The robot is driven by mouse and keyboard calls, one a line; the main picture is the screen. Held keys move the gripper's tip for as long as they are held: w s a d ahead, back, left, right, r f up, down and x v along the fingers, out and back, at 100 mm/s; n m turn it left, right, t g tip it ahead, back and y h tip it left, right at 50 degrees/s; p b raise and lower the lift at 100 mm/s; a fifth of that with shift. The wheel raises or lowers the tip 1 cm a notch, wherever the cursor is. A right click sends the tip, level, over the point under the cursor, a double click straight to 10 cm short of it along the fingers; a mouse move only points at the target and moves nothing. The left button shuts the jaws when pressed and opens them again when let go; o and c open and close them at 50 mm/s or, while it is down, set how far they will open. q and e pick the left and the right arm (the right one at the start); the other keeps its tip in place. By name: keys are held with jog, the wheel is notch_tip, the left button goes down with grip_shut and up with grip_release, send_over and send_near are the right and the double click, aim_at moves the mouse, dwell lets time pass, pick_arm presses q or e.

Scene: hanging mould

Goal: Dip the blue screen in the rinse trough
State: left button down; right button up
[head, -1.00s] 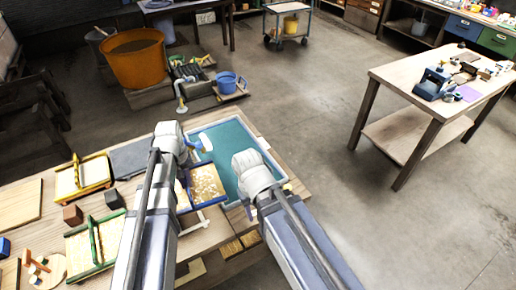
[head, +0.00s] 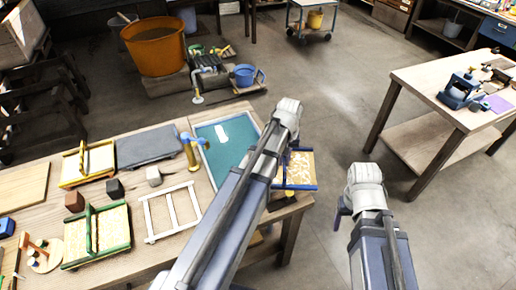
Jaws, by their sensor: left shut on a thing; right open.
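My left gripper (head: 288,148) is shut on the blue screen (head: 299,172), a pale mesh panel with patterned marks and blue edges. The screen is held in the air at the right side of the bench, right of the rinse trough. My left arm hides part of it and the grip itself. The rinse trough (head: 230,155) is a shallow basin with a teal inside and a pale rim; my arm covers its right part. A small white patch shows in it. My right gripper (head: 344,210) is open and empty, over the floor right of the bench.
A brass tap (head: 190,150) stands at the trough's left edge. A white rack (head: 172,212) lies left of it. A yellow screen (head: 88,163) and a green screen (head: 97,235) lie further left. An orange vat (head: 155,48) stands behind.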

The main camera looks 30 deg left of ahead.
pick_arm(q)
jog(key=a+f+n+b, duration=0.2)
jog(key=a+n, duration=0.3)
jog(key=a, duration=1)
jog(key=shift+w+a+f, duration=0.3)
jog(key=shift+w+a, duration=0.05)
jog(key=shift+f, duration=0.15)
notch_tip(320, 180, down, 15)
jog(key=b, duration=1.5)
jog(key=shift+w+a, duration=0.1)
jog(key=shift+w+a, duration=0.85)
jog(key=shift+a, duration=0.2)
